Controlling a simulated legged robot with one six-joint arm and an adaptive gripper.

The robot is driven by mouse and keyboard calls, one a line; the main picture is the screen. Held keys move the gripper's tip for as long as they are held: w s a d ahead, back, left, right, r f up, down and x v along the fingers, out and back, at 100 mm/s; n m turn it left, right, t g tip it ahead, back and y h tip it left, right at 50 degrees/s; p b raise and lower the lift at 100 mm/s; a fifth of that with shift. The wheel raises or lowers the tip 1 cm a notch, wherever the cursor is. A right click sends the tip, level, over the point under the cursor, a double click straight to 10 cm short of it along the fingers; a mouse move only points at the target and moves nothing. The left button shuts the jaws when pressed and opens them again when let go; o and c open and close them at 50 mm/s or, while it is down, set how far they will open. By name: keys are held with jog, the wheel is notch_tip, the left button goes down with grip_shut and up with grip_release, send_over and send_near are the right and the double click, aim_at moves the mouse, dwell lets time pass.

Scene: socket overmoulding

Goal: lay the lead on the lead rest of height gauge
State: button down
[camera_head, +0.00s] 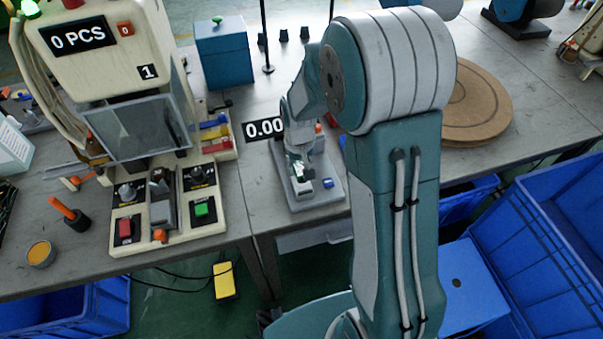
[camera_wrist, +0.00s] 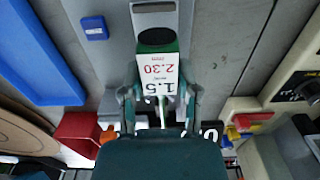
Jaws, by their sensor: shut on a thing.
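The height gauge (camera_head: 322,193) stands on the bench right of the press, a grey base with a blue button and a display reading 0.00. My gripper (camera_head: 299,168) is over its base, partly hidden by my own arm. In the wrist view my gripper (camera_wrist: 157,106) is shut, with a thin pale piece of the lead (camera_wrist: 161,113) between its fingers; most of the lead is hidden. Beyond the fingers are a white label reading 1.5 and 2.30 (camera_wrist: 158,78) and a dark round pad (camera_wrist: 157,37). I cannot make out the lead rest, or whether the lead touches it.
The press (camera_head: 150,120) with its button panel stands close left of the gauge. A blue box (camera_head: 224,55) and a thin black stand (camera_head: 267,60) are behind. A round brown board (camera_head: 478,108) lies right. Blue crates (camera_head: 560,235) stand below the bench at right.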

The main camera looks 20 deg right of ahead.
jog(key=shift+w+d+f, duration=0.1)
jog(key=shift+w+f, duration=0.05)
jog(key=shift+f, duration=0.15)
notch_tip(320, 180, down, 4)
jog(key=shift+w+r, duration=0.1)
jog(key=shift+r, duration=0.15)
jog(key=shift+d, duration=0.1)
jog(key=shift+c, duration=1.7)
grip_release()
